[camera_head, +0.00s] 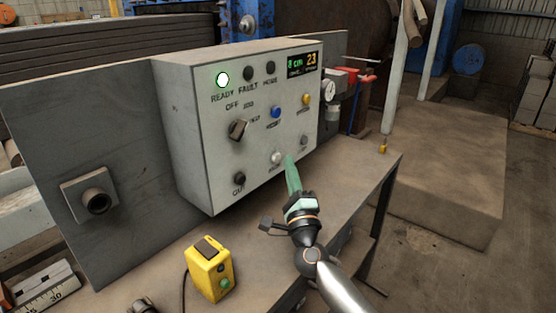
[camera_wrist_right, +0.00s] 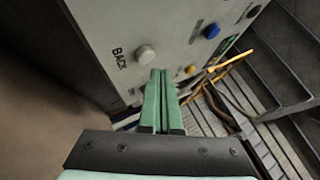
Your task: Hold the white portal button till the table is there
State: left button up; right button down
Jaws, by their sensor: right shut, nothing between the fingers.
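The white button (camera_head: 276,157) sits low on the front of a grey control box (camera_head: 185,120). In the right wrist view a white button (camera_wrist_right: 146,54) has the label BACK beside it. My right gripper (camera_head: 289,158) is shut and empty, its green fingers pointing at the panel. Its tips (camera_wrist_right: 160,74) are just beside the white button; I cannot tell whether they touch the panel, but they do not cover the button. The box's display (camera_head: 303,64) shows an orange 23. My left gripper is not in view.
Other controls are a blue button (camera_head: 275,112), a yellow button (camera_head: 306,99), a black selector knob (camera_head: 238,130) and a lit READY lamp (camera_head: 222,80). A yellow pendant box (camera_head: 208,270) stands on the bench (camera_head: 345,180). The bench right of my arm is mostly clear.

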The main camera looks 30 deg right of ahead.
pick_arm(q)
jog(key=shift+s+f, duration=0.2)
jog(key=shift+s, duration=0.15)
pick_arm(e)
jog(key=shift+w+a, duration=0.1)
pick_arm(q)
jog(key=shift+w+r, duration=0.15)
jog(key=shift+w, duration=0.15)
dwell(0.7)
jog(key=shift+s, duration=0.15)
pick_arm(e)
jog(key=shift+w, duration=0.15)
dwell(0.4)
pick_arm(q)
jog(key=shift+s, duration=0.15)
pick_arm(e)
jog(key=shift+w+a, duration=0.15)
jog(key=shift+w, duration=0.1)
